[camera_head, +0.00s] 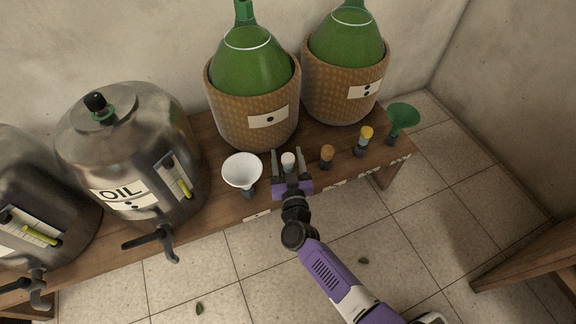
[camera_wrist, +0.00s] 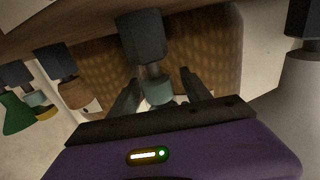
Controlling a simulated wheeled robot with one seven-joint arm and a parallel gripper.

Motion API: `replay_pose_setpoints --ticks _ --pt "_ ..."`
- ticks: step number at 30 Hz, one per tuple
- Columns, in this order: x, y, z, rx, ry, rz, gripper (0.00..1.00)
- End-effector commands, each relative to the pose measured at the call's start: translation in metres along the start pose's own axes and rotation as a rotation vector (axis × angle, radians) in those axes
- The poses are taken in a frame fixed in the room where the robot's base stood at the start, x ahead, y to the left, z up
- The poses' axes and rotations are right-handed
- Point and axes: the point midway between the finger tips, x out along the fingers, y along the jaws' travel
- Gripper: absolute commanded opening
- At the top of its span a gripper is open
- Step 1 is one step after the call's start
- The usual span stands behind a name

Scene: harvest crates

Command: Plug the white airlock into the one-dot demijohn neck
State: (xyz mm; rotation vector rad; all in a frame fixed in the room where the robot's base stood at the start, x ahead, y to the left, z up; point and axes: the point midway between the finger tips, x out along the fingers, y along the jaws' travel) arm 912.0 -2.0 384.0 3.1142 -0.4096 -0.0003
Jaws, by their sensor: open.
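The white airlock (camera_head: 288,160) stands upright near the front of the wooden bench. My gripper (camera_head: 288,154) is open, with one finger on each side of the airlock. In the wrist view the picture is upside down; the grey block and stem (camera_wrist: 152,72) under the airlock show between my fingers (camera_wrist: 156,80), and its white top is mostly hidden by my gripper body. I cannot tell whether a finger touches it. The one-dot demijohn (camera_head: 247,62) is green glass in a wicker jacket behind my gripper; its neck (camera_head: 244,13) reaches the top edge of the picture.
A two-dot demijohn (camera_head: 347,46) stands to the right. A white funnel (camera_head: 242,171) is close left of my gripper; a brown stopper (camera_head: 327,152), a yellow-topped piece (camera_head: 366,133) and a green funnel (camera_head: 403,117) stand right. A steel oil drum (camera_head: 130,150) is at left.

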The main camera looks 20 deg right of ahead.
Motion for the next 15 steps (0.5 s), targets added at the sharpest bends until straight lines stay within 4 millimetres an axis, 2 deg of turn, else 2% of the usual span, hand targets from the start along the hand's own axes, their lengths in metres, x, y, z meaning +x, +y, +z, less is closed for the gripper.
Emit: replay_pose_setpoints --ticks 2,10,11,15 --pt "-0.0003 0.0 -0.0002 0.0 0.0 0.0 0.56" --pt "-0.0005 0.0001 -0.0001 0.0 0.0 0.0 0.03" --pt "-0.0005 0.0001 -0.0001 0.0 0.0 0.0 0.0" --pt "-0.0005 0.0001 -0.0002 0.0 0.0 0.0 0.0"
